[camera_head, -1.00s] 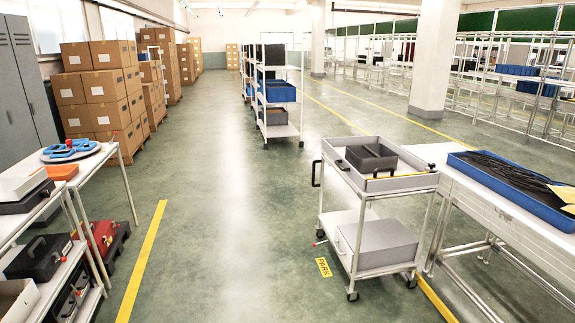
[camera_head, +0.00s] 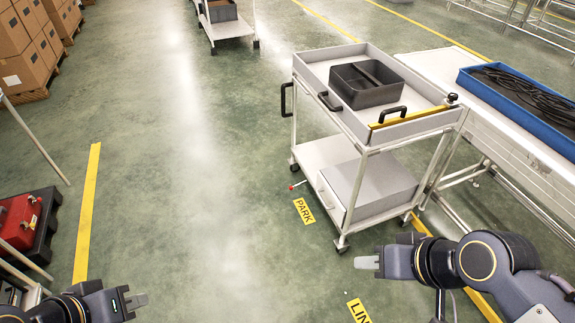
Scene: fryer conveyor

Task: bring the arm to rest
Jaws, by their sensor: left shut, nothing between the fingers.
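My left gripper (camera_head: 137,300) shows at the bottom left, low over the green floor. Its pale fingers are together with nothing between them. My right gripper (camera_head: 366,262) points left at the lower right, in front of the cart and apart from it in the picture. Its pale fingertips are small, and I cannot tell whether they are open or shut. No object shows at either fingertip. The white cart (camera_head: 316,68) stands upright, with a dark divided bin (camera_head: 352,95) in its top tray and a grey box (camera_head: 385,185) on its lower shelf.
A table at the right holds a blue tray (camera_head: 467,84) of black cables. A red case (camera_head: 18,222) sits at the left edge, with stacked cartons (camera_head: 25,55) behind. Another cart (camera_head: 228,28) stands far back.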

